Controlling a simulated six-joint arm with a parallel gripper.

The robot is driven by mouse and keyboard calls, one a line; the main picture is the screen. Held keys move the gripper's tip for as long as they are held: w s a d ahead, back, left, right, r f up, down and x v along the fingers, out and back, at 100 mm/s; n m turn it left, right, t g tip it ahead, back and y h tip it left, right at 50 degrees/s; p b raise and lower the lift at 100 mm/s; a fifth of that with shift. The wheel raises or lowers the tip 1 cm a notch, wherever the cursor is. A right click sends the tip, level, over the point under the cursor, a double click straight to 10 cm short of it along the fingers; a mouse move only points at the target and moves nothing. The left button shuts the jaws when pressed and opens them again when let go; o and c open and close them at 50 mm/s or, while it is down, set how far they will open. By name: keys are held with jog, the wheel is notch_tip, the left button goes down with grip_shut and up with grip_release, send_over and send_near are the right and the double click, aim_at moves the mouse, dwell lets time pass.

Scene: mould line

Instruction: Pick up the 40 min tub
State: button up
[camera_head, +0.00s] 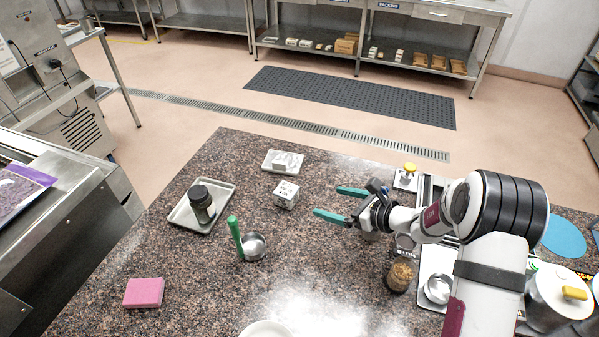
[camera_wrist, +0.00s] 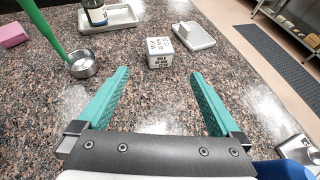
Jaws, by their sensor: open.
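My gripper (camera_head: 334,203) is open and empty, with teal fingers, above the speckled counter. In the wrist view its fingers (camera_wrist: 160,74) point toward a small white block-shaped container (camera_wrist: 159,53) with dark print on its faces. This container (camera_head: 286,194) stands on the counter to the left of my fingertips, apart from them. A dark jar with a pale label (camera_head: 201,205) stands upright on a light tray (camera_head: 222,188) further left. I cannot read "40 min" on either, so I cannot tell which one is the 40 min tub.
A white dish (camera_head: 269,166) holding a pale block lies behind the container. A metal cup (camera_head: 254,247) with a green handle and a pink sponge (camera_head: 144,293) are front left. A jar of brown bits (camera_head: 401,276) stands near my arm. The counter around the container is clear.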

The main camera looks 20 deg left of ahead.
aim_at(287, 190)
jog(key=x, duration=1.5)
jog(key=shift+w+a, duration=0.1)
jog(key=shift+a, duration=0.2)
jog(key=c, duration=1.4)
